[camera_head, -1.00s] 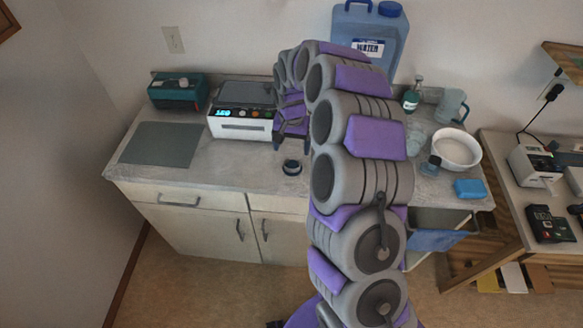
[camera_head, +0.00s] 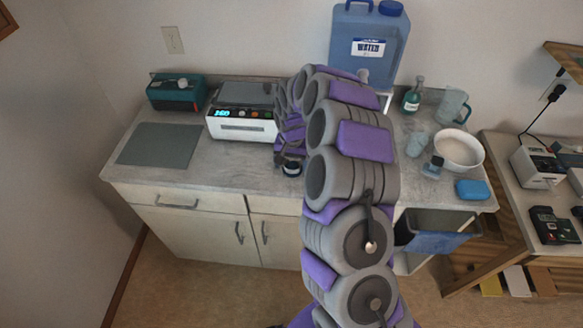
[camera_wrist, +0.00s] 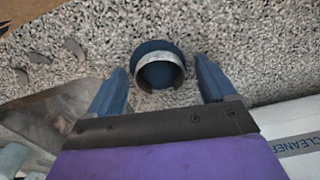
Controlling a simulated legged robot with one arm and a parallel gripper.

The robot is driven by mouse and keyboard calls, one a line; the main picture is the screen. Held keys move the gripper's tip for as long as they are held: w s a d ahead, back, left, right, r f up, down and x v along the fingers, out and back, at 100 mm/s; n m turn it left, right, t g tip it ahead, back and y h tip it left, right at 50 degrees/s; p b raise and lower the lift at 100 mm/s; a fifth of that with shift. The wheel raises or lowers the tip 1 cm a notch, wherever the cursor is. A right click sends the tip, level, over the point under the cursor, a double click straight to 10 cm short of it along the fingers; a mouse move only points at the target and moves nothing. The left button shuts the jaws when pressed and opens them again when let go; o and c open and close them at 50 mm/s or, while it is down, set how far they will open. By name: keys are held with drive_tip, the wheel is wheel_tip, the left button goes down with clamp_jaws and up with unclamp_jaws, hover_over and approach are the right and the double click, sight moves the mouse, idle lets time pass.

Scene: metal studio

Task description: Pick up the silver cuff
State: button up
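The silver cuff (camera_wrist: 160,60) is an open ring around a dark blue round piece (camera_wrist: 160,75) on the speckled counter in the wrist view. In the head view the cuff and its dark holder (camera_head: 292,168) show as a small dark round shape near the counter's front edge. My gripper (camera_wrist: 162,85) is open, with one blue finger on each side of the cuff and a gap on both sides. In the head view my gripper (camera_head: 286,158) is low, right at the cuff, and partly hides it.
A white device with a display (camera_head: 242,124) stands just left of my gripper. A grey mat (camera_head: 160,145) and a teal device (camera_head: 177,92) are farther left. A water jug (camera_head: 368,50), a white bowl (camera_head: 458,150) and a blue block (camera_head: 472,189) are to the right.

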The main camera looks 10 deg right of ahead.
drive_tip(key=c, duration=1.1)
